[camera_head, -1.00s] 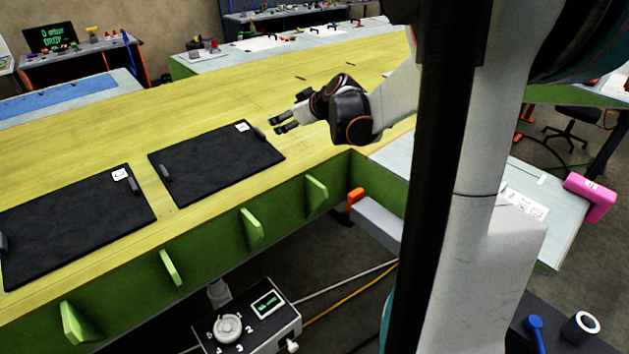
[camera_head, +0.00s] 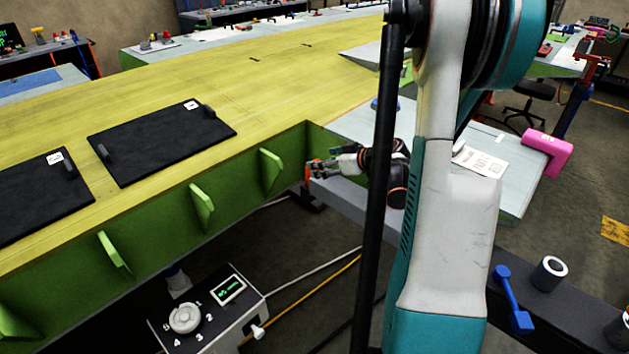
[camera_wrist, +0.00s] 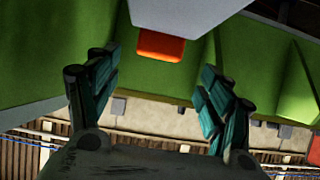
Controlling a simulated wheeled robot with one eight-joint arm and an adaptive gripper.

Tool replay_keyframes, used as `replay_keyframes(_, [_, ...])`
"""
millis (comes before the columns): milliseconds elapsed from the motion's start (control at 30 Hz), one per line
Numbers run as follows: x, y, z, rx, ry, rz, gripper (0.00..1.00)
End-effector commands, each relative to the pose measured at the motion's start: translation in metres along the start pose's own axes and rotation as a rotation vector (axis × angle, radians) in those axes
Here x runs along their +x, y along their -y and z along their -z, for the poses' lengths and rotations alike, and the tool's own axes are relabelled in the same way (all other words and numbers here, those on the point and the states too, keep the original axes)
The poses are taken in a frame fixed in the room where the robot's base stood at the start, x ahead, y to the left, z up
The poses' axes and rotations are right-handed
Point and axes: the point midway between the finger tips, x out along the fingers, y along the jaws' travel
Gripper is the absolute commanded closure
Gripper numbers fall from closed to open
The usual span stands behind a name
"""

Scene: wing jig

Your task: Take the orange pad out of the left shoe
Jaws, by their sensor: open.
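The orange pad (camera_head: 310,172) sits at the end of a grey bar (camera_head: 350,197), close to the green side of the yellow bench. In the wrist view the pad (camera_wrist: 161,46) shows as a small orange block at the edge of a grey part (camera_wrist: 188,12), against a green panel. I cannot tell which part is the left shoe. My gripper (camera_head: 322,166) is at the pad's end of the bar. In the wrist view my gripper (camera_wrist: 160,75) is open and empty, its fingers apart. The pad appears between and beyond the fingertips, slightly high in the picture.
The yellow bench (camera_head: 270,85) has green ribs (camera_head: 201,205) along its side. Black mats (camera_head: 160,140) lie on it. A control box (camera_head: 205,305) and cables are below.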

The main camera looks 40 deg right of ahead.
Motion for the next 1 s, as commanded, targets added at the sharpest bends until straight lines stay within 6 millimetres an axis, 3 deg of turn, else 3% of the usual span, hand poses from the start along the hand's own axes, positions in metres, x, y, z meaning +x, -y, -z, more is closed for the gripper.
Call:
replay_keyframes(333, [0.024,-0.001,-0.003,-0.002,0.001,0.0,0.27])
replay_keyframes(600, [0.061,-0.003,-0.007,-0.001,0.0,0.0,0.27])
replay_keyframes(867, [0.065,-0.003,-0.006,0.0,0.0,-0.001,0.27])
replay_keyframes(1000, [0.065,-0.003,-0.006,0.0,0.001,-0.001,0.56])
